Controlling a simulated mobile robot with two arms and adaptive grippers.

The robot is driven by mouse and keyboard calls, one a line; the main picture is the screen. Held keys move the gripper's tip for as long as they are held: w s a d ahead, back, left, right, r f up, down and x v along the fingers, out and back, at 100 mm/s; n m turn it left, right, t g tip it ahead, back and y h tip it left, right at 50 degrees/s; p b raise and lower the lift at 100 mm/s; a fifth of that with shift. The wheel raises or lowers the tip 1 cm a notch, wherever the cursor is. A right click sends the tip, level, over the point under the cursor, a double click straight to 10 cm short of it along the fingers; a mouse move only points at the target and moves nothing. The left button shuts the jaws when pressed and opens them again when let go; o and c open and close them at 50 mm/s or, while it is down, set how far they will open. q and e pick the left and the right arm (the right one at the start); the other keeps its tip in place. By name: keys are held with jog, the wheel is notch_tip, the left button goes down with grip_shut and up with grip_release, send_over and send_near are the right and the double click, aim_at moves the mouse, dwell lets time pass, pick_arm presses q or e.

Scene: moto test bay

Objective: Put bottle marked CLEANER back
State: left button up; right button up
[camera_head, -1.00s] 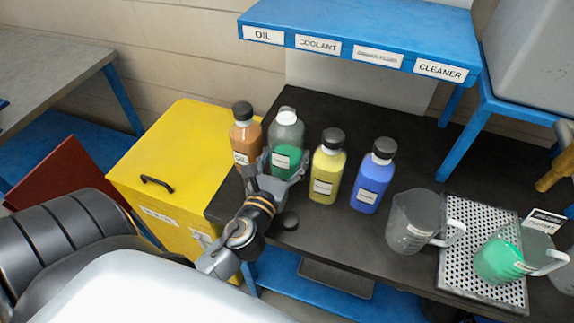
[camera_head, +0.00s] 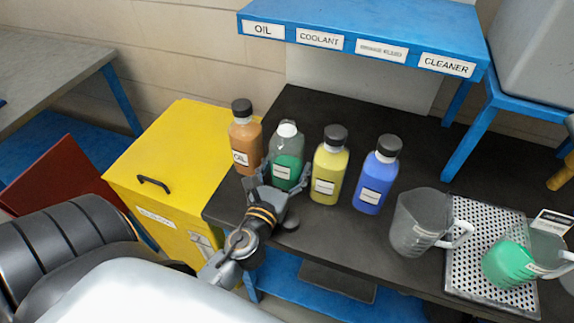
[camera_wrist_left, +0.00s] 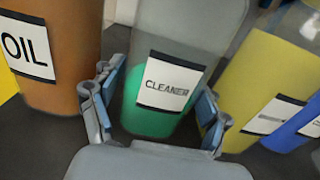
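The bottle marked CLEANER (camera_head: 286,168) is clear with green liquid and a pale top without a black cap. It stands roughly upright at the table's left, between the orange OIL bottle (camera_head: 244,140) and a yellow bottle (camera_head: 329,170). In the left wrist view its CLEANER label (camera_wrist_left: 168,82) faces me. My left gripper (camera_head: 283,184) has a finger on each side of it, close against its sides (camera_wrist_left: 160,110). I cannot tell whether its base touches the table. The CLEANER sign (camera_head: 447,65) is at the right end of the blue shelf (camera_head: 370,22). My right gripper is not in view.
A blue bottle (camera_head: 374,178), a clear jug (camera_head: 420,222) and a perforated tray (camera_head: 470,270) with a green-filled jug (camera_head: 512,262) stand right. A yellow bin (camera_head: 190,150) is left. Bare black tabletop (camera_head: 310,110) lies behind the bottles.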

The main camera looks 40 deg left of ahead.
pick_arm(q)
jog(key=shift+r, duration=0.1)
jog(key=b+v, duration=0.2)
jog(key=v, duration=0.3)
jog(key=b+v, duration=0.3)
jog(key=v, duration=0.2)
jog(key=shift+s+d+f, duration=0.1)
jog(key=shift+s+f, duration=0.1)
jog(key=shift+f, duration=0.05)
jog(key=shift+s+d+r+b, duration=0.2)
jog(key=shift+s+b, duration=0.2)
jog(key=shift+s, duration=0.2)
jog(key=shift+s+r, duration=0.15)
